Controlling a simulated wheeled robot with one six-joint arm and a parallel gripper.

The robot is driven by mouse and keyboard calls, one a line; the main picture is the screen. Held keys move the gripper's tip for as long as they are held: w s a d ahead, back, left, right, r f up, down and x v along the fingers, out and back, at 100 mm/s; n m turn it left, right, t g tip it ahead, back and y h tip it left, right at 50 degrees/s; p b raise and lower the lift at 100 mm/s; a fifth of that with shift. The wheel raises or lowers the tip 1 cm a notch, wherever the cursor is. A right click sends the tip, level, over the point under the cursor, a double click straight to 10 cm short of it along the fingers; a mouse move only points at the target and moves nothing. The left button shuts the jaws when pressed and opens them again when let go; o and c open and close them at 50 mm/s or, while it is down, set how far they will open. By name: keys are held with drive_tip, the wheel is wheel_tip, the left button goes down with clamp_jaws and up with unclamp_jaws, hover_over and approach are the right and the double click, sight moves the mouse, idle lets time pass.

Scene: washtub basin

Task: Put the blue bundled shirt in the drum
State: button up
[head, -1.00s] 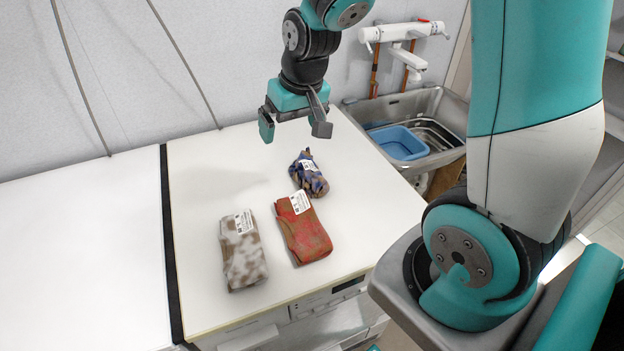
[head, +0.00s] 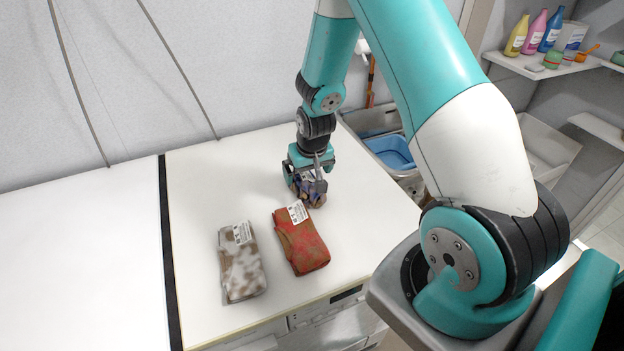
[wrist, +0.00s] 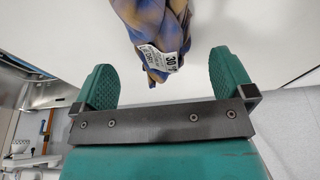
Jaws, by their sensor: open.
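The blue and brown bundled shirt (head: 309,189) lies on the white worktop, partly hidden by my gripper (head: 305,183). In the wrist view the bundle (wrist: 153,22) with its white label lies just past the gap between the fingertips. My gripper (wrist: 165,82) is open, with one green finger pad on either side of that gap, and I see no grip on the cloth. The drum itself is not in view; only part of a white machine front (head: 325,322) shows below the worktop edge.
A red-brown folded cloth (head: 302,245) and a white-brown folded cloth (head: 241,270) lie nearer on the worktop (head: 205,185). A sink with a blue basin (head: 392,152) is at the back right. Shelves with bottles (head: 533,32) stand at the right. The left worktop is clear.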

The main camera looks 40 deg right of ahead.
sight(307, 174)
drive_tip(key=shift+p+x, duration=1.1)
drive_tip(key=shift+x, duration=1.55)
drive_tip(key=shift+d, duration=0.1)
drive_tip(key=c, duration=0.9)
drive_tip(key=shift+r, duration=0.1)
